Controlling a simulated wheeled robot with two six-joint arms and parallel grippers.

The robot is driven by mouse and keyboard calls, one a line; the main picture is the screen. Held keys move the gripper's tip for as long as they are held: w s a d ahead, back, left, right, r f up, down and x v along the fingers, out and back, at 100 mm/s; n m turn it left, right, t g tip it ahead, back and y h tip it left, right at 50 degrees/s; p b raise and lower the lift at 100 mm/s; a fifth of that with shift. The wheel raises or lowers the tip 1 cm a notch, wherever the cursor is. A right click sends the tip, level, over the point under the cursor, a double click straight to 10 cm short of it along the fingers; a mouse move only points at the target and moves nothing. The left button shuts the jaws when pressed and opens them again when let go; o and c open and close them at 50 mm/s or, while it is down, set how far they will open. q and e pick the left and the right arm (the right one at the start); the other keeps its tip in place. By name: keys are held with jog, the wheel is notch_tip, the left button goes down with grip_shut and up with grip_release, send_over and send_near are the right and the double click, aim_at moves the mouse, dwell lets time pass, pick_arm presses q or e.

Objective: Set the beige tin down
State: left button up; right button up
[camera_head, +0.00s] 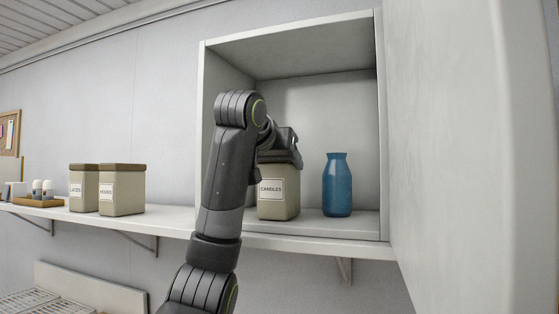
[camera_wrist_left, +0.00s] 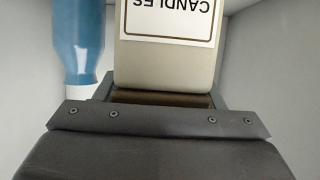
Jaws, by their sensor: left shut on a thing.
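The beige tin (camera_head: 279,201) has a label reading CANDLES and a dark lid. It is upright inside the open white cabinet, at or just above its floor; I cannot tell whether the base touches. My left gripper (camera_head: 284,153) reaches in from the front and is shut on the tin's lid end. In the left wrist view the tin (camera_wrist_left: 165,62) shows upside down, its brown lid (camera_wrist_left: 160,98) at the gripper (camera_wrist_left: 160,105). My arm hides part of the tin's left side and the lid. My right gripper is not in view.
A blue bottle (camera_head: 337,186) stands right of the tin, a small gap away. The cabinet (camera_head: 202,130) has side walls and an open door (camera_head: 450,150) at right. Two similar beige tins (camera_head: 122,195) and a tray with shakers (camera_head: 38,202) stand further left on the shelf (camera_head: 170,222).

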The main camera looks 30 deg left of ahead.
pick_arm(q)
jog(key=shift+d+f, duration=0.15)
jog(key=o, duration=1.5)
